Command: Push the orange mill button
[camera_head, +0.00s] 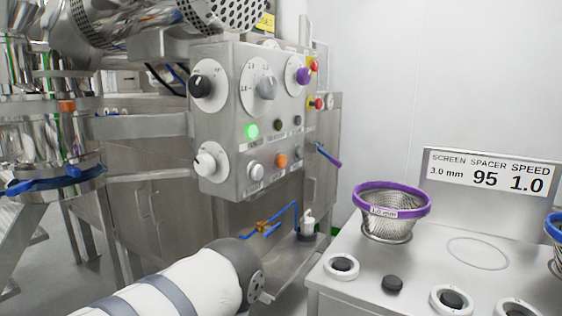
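The orange mill button (281,160) is a small round button low on the front of a grey metal control box (226,130). It stands out from the panel, and nothing covers it. A white arm link of mine with grey bands comes in from the lower left and ends in a dark grey joint below the box, apart from the button. I see no fingers of my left gripper. My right arm and gripper do not show.
A lit green button (252,131), a black knob (201,86), white knobs and a purple knob (303,76) share the box. At right, a steel table (345,294) holds a purple-rimmed mesh screen (391,212) and several ring parts. A blue-handled fitting (263,227) sits below the box.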

